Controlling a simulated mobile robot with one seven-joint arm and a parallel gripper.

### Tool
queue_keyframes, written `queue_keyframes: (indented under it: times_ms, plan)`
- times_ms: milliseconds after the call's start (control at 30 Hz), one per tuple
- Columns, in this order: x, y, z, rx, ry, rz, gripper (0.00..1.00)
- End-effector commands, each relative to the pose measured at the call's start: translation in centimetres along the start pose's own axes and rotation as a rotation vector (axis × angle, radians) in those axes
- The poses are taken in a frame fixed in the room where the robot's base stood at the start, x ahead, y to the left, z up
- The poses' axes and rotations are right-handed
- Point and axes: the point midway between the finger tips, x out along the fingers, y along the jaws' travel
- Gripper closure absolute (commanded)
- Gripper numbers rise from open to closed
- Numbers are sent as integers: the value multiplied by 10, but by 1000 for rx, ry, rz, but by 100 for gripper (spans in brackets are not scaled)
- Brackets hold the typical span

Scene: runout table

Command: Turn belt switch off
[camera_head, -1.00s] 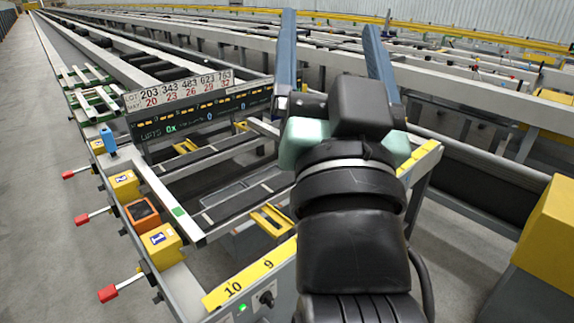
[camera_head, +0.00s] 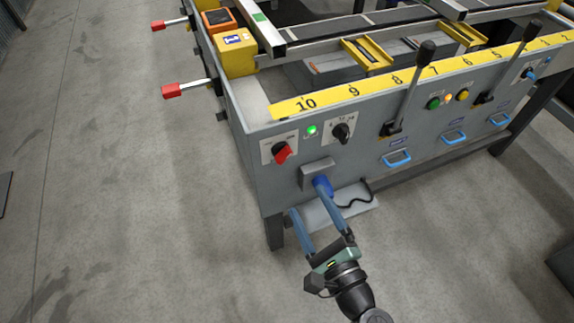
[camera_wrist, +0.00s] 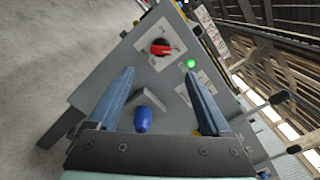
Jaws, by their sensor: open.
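A red rotary switch (camera_head: 282,152) sits on a pale plate at the left end of the grey control panel (camera_head: 270,192). A black rotary knob (camera_head: 341,132) sits to its right, with a lit green lamp (camera_head: 311,130) between them. The labels are too small to read, so I cannot tell which is the belt switch. My gripper (camera_head: 310,198) is open and empty, its blue fingers pointing at the panel below the red switch. In the wrist view the red switch (camera_wrist: 160,47) shows beyond and between the fingertips (camera_wrist: 159,73), apart from them.
A blue plug (camera_head: 322,185) with a black cable is under the red switch, close to my right finger. Black levers (camera_head: 411,90) and blue handles (camera_head: 397,158) line the panel to the right. Red-tipped handles (camera_head: 185,88) stick out at left. The floor left is clear.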

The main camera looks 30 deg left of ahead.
Motion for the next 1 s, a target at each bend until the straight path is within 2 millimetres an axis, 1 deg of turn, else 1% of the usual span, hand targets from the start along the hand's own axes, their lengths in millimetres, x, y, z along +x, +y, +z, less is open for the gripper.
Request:
queue_keyframes:
  times_ms: [167, 400, 533, 600, 733, 1000]
  plan:
    - [32, -1, 1, -7, -4, 2, 18]
    - [82, -1, 0, -9, -2, 2, 18]
    - [103, -1, 1, -10, -1, 2, 18]
    - [111, -1, 0, -10, 0, 1, 18]
    - [120, -1, 0, -9, 1, 0, 18]
    - [122, -2, 1, -9, 2, 0, 18]
